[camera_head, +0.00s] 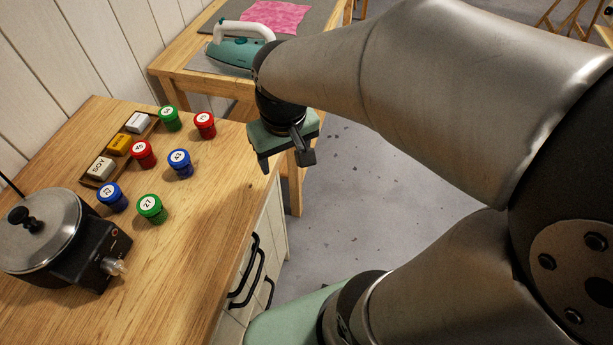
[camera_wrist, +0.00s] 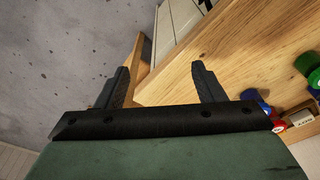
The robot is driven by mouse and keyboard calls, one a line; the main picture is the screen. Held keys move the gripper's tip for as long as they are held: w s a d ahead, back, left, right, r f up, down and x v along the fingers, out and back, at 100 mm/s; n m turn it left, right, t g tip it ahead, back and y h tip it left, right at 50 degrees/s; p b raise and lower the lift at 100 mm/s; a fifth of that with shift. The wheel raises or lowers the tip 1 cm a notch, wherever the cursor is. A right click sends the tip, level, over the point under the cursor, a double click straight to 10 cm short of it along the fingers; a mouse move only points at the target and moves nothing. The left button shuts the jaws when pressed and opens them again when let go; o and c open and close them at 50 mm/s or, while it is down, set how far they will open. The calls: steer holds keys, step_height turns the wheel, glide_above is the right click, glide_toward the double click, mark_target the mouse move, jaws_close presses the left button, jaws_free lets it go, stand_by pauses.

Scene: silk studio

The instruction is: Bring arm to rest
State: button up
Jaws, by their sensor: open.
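My gripper (camera_head: 285,163) is open and empty. In the head view it appears just beyond the right edge of the wooden counter (camera_head: 60,150), with its fingers pointing down. In the wrist view the two dark fingers of my gripper (camera_wrist: 161,74) stand wide apart with nothing held between them. A corner of the counter (camera_wrist: 178,88) and grey floor show behind the fingers. How high my gripper is over the counter's level is hard to tell.
Red, blue and green lidded jars, such as a blue one (camera_head: 180,163), stand on the counter beside a small rack of blocks (camera_head: 92,181). A lidded pot (camera_head: 40,236) is at left. An iron (camera_head: 232,55) and pink cloth (camera_head: 273,17) lie on the back table. Open floor (camera_head: 370,215) is at right.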

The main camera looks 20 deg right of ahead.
steer(key=s+d+f+m+g, duration=0.1)
steer(key=s+d+f, duration=0.1)
steer(key=s, duration=0.6)
steer(key=shift+s+d+f, duration=0.3)
steer(key=shift+f, duration=0.15)
stand_by(0.3)
